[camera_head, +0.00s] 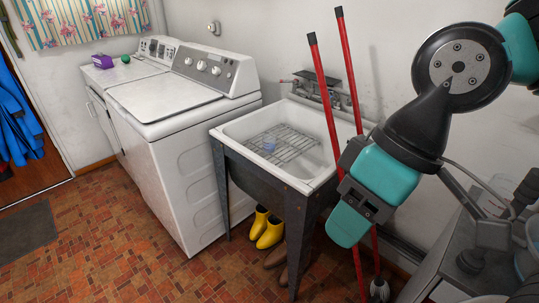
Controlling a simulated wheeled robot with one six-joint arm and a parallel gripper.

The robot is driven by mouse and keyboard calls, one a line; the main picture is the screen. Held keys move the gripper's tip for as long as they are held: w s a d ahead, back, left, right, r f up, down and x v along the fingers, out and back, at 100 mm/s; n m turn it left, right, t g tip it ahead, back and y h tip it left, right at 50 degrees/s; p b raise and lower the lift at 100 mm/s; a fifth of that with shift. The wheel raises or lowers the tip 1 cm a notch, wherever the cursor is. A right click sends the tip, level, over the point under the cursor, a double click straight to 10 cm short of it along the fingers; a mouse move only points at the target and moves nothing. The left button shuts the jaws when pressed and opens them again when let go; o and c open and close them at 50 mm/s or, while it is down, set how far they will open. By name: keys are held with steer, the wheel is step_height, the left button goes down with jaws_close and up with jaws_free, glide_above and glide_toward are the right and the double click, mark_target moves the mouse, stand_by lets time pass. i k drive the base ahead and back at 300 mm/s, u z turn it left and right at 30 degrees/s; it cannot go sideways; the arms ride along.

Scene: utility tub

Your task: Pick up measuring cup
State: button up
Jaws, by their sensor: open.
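My gripper (348,205), teal and black, hangs to the right of the tub's front corner, in the picture's right half. It is open and apart from the cup, with nothing seen in it. The cup is not hidden by the arm.
Two red poles (324,80) lean at the tub's right side, partly behind my arm. A faucet (318,90) is at the tub's back. Yellow boots (268,230) and brown shoes stand beneath. A white washer (185,110) stands left; the tiled floor in front is clear.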

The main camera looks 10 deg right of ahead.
mark_target(269, 144)
steer(key=u, duration=0.5)
steer(key=i, duration=1.55)
steer(key=u, duration=0.45)
